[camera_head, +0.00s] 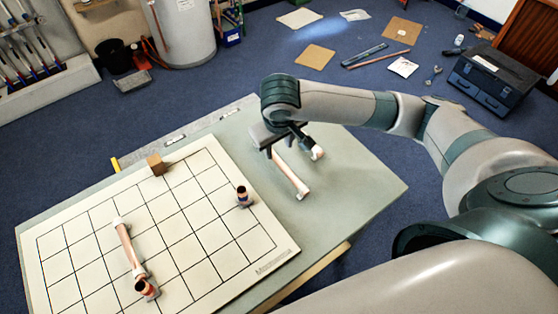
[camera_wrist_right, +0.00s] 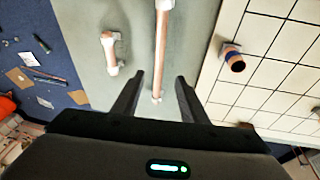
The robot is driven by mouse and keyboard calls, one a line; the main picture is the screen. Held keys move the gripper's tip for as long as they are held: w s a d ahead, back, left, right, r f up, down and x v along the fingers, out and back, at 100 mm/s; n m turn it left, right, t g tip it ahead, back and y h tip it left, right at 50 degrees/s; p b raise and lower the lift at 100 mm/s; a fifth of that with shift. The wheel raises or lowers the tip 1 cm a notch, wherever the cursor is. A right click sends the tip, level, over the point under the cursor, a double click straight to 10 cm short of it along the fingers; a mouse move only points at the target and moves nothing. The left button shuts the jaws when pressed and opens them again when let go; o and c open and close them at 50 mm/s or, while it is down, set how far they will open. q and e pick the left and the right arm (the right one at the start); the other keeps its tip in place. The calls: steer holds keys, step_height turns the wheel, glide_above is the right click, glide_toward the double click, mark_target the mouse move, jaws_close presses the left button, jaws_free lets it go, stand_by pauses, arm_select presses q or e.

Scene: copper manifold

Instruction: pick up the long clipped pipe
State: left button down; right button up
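A long copper pipe (camera_head: 289,172) with a white end piece lies on the grey-green table, right of the gridded board. It also shows in the right wrist view (camera_wrist_right: 163,45), running from the top edge down to between the fingers. My right gripper (camera_head: 287,149) is over the pipe's far end and hides part of it. In the wrist view its fingers (camera_wrist_right: 158,80) are spread, one on each side of the pipe, with gaps to it. I cannot tell how far above the pipe they are. My left gripper is not in view.
A shorter white-ended pipe (camera_wrist_right: 111,52) lies close beside the long one. The gridded board (camera_head: 95,252) carries another pipe assembly (camera_head: 127,245), a small copper fitting (camera_head: 243,197) and a brown block (camera_head: 156,164). The table (camera_head: 365,185) is clear at right.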

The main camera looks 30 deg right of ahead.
glide_above(279, 161)
steer(key=s, duration=0.1)
steer(key=f, duration=0.3)
steer(key=a+f+p, duration=0.1)
steer(key=f, duration=0.1)
steer(key=shift+s+f, duration=0.15)
steer(key=shift+f, duration=0.05)
steer(key=shift+d+f, duration=0.1)
steer(key=shift+f, duration=0.15)
steer(key=p+x, duration=0.2)
steer(key=x, duration=0.2)
steer(key=shift+d, duration=0.1)
steer(key=shift+f, duration=0.35)
steer(key=shift+c, duration=0.3)
jaws_close()
